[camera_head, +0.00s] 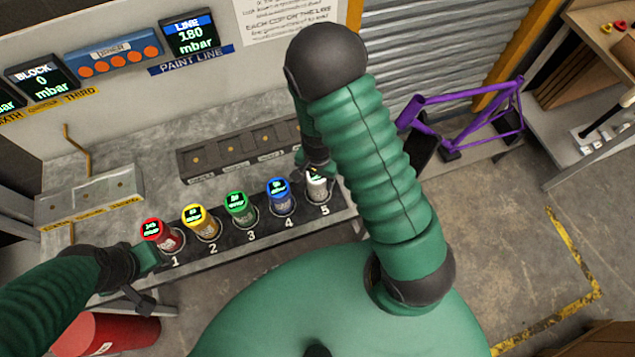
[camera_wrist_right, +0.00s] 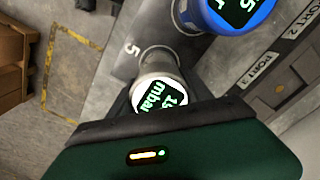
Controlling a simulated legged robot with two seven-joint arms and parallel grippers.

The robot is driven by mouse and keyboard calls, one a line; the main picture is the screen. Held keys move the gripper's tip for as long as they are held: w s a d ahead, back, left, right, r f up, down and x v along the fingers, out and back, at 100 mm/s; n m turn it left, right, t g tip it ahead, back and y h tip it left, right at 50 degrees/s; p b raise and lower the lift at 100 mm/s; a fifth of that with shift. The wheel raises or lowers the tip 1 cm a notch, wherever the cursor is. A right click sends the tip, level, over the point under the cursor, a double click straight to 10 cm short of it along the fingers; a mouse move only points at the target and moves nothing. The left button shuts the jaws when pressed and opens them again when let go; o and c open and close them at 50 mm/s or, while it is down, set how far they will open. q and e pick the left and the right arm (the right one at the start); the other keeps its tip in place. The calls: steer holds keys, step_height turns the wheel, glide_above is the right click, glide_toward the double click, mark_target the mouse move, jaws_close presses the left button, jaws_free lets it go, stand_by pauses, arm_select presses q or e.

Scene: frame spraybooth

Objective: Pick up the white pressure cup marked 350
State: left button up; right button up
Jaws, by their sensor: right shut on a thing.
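The white cup (camera_head: 317,188) stands upright at place 5, at the right end of the row on the bench.
Blue (camera_head: 279,197), green (camera_head: 239,209), yellow (camera_head: 200,222) and red (camera_head: 160,235) cups stand left of the white one. A dark port block (camera_head: 240,148) lies behind. A purple frame (camera_head: 465,108) is at the right. The LINE display (camera_head: 190,35) reads 180 mbar.

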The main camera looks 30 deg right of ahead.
steer(key=shift+d, duration=0.1)
jaws_close()
steer(key=shift+r, duration=0.1)
steer(key=shift+r, duration=0.1)
